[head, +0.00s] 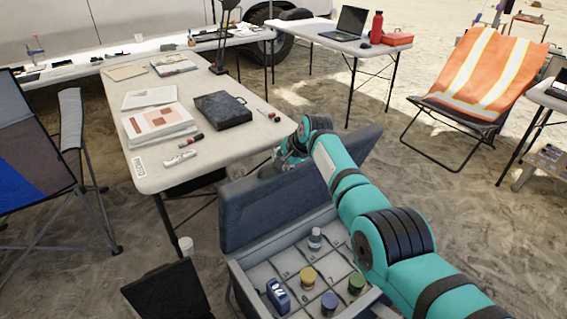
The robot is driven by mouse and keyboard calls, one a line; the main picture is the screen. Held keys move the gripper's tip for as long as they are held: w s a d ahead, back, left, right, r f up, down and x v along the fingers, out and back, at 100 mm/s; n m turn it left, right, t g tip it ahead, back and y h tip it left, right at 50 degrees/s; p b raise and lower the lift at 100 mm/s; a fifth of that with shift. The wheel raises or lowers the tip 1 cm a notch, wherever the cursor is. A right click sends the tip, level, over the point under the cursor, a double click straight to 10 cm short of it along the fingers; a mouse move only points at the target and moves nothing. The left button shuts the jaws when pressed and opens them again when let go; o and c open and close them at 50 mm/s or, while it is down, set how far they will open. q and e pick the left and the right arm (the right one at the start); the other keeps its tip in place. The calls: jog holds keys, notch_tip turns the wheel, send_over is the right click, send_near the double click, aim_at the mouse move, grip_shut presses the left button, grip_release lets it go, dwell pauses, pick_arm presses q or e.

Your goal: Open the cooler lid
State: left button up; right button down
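The cooler (240,277) stands on the sand at the bottom centre. Its blue-grey lid (245,212) is raised and stands roughly upright along the far side. The inside is exposed, with a divided grid holding several items: a blue device (278,296), a yellow-lidded jar (307,278), a blue-lidded jar (329,303), a green-lidded jar (356,283) and a small pale bottle (315,239). My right arm reaches across the cooler. My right gripper (284,160) is at the lid's top edge, partly hidden; its finger state and any contact are unclear. My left gripper is out of view.
A white table (225,152) with papers, a dark case (222,110) and markers stands just behind the lid. A folding chair (35,150) is at the left and an orange chair (480,75) at the right. Open sand lies right of the lid.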

jog(key=shift+w+r, duration=0.2)
jog(key=shift+r, duration=0.25)
jog(key=c, duration=1.9)
grip_release()
jog(key=shift+c, duration=0.2)
jog(key=o, duration=0.5)
jog(key=shift+s+r, duration=0.1)
jog(key=shift+s, duration=0.15)
jog(key=shift+c, duration=0.2)
jog(key=shift+o, duration=0.7)
jog(key=shift+d, duration=0.1)
jog(key=shift+f, duration=0.25)
jog(key=shift+s+d+r, duration=0.1)
jog(key=shift+s+r, duration=0.2)
jog(key=shift+r, duration=0.15)
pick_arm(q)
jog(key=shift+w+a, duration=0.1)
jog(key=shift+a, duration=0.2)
pick_arm(e)
jog(key=v, duration=1.1)
